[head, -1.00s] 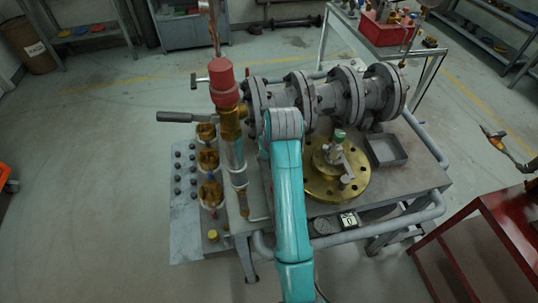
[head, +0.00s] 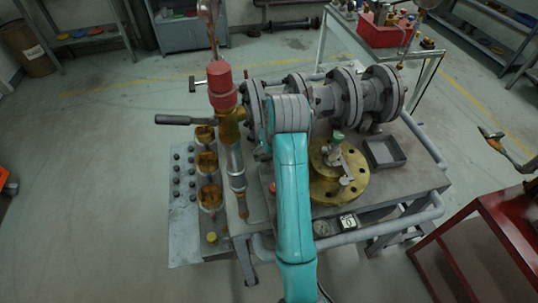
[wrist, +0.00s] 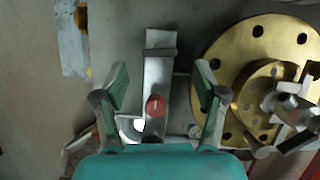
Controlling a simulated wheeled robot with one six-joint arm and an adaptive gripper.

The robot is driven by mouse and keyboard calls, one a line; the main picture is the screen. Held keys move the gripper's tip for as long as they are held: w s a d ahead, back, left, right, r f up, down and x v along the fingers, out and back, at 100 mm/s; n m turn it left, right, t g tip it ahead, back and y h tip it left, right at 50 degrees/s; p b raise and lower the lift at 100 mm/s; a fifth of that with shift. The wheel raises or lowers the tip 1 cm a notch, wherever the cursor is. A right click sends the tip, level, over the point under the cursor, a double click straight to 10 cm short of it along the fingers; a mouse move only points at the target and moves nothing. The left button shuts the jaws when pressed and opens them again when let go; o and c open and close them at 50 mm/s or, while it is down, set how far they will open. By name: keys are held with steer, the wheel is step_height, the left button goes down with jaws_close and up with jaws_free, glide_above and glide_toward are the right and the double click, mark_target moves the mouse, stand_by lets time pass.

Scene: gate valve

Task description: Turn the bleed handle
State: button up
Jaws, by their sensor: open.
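In the wrist view my gripper (wrist: 163,80) is open and empty, with one finger on each side of a flat grey metal bar (wrist: 159,70). A round red knob (wrist: 155,105) sits on the bar's near part. I see no finger touching it, and cannot tell the height between them. A brass flange (wrist: 215,65) lies right of my gripper, with a silver fitting (wrist: 290,104) on top. In the head view the flange (head: 322,188) carries this fitting with a green cap (head: 337,138) and a silver handle (head: 346,166). I cannot tell for sure which part is the bleed handle. My arm hides my gripper there.
A flanged grey pipe (head: 382,95) runs along the bench's back. A red-capped upright pipe (head: 222,88) with a grey lever (head: 185,120) stands left. A grey tray (head: 386,151) is right of the flange.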

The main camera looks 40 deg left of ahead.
steer(key=shift+s+d+r, duration=0.2)
steer(key=shift+d+r, duration=0.05)
steer(key=shift+r, duration=0.4)
steer(key=f+y, duration=0.1)
steer(key=d+f+t+y, duration=0.1)
steer(key=f, duration=0.1)
steer(key=s+f+t+y, duration=0.1)
steer(key=shift+d+f, duration=0.2)
steer(key=shift+d, duration=0.1)
steer(key=s+d+t+y, duration=0.1)
steer(key=y, duration=0.1)
steer(key=s+d+r+t+y, duration=0.1)
steer(key=d, duration=0.1)
steer(key=shift+s+d+y, duration=0.2)
steer(key=shift+d+y, duration=0.05)
steer(key=shift+y, duration=0.15)
steer(key=shift+s+d+r+t+y, duration=0.2)
steer(key=shift+d+r+t+y, duration=0.1)
steer(key=shift+d+t, duration=0.1)
steer(key=x, duration=1)
steer(key=shift+w+a+f, duration=0.15)
steer(key=shift+w+a, duration=0.1)
steer(key=shift+a, duration=0.05)
steer(key=c, duration=1.2)
